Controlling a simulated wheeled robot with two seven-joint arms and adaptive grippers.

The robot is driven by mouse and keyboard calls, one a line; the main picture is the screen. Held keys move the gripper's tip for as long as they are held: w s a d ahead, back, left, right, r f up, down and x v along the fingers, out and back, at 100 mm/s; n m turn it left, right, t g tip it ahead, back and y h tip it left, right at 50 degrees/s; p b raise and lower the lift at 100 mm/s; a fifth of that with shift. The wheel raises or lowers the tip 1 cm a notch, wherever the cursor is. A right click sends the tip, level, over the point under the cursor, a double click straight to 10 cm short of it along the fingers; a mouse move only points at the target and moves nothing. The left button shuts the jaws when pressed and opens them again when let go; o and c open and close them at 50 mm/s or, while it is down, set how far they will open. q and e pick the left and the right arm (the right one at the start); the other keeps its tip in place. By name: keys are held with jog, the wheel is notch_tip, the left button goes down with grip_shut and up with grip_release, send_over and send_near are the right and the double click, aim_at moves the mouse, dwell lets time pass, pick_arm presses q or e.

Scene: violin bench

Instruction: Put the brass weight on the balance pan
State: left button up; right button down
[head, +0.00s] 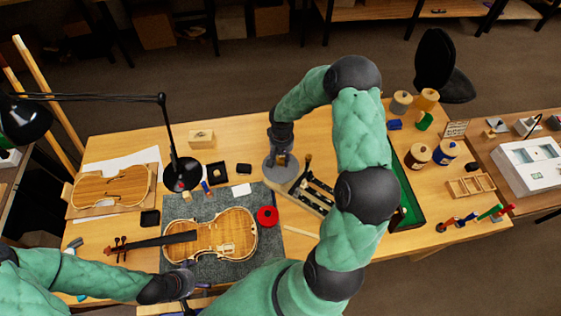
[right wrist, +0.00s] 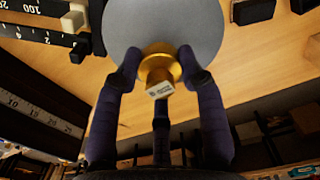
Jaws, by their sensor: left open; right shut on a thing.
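The brass weight (right wrist: 160,66) is in my right gripper (right wrist: 160,60), whose fingers close around it in the right wrist view. A small pale tag with print faces the camera on it. The round grey balance pan (right wrist: 165,25) lies right behind the weight; I cannot tell whether they touch. In the head view my right gripper (head: 281,150) points down over the pan (head: 280,172), and the weight is hidden there. The balance (head: 312,190) has black beams with numbers, beside the pan. My left gripper (head: 186,284) is open at the front edge, near the violin.
A violin body (head: 228,235) lies on a grey mat (head: 265,195), with a red round tin (head: 267,216) beside it. A black desk lamp (head: 180,172) stands behind. Jars (head: 417,155) and a wooden divided tray (head: 470,186) are at the right.

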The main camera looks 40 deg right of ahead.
aim_at(280, 161)
jog(key=shift+w+a+f, duration=0.1)
jog(key=shift+w+f, duration=0.1)
jog(key=shift+f, duration=0.1)
notch_tip(280, 161, down, 2)
jog(key=shift+f, duration=0.5)
jog(key=c, duration=0.7)
grip_release()
jog(key=shift+f, duration=0.1)
jog(key=shift+c, duration=0.2)
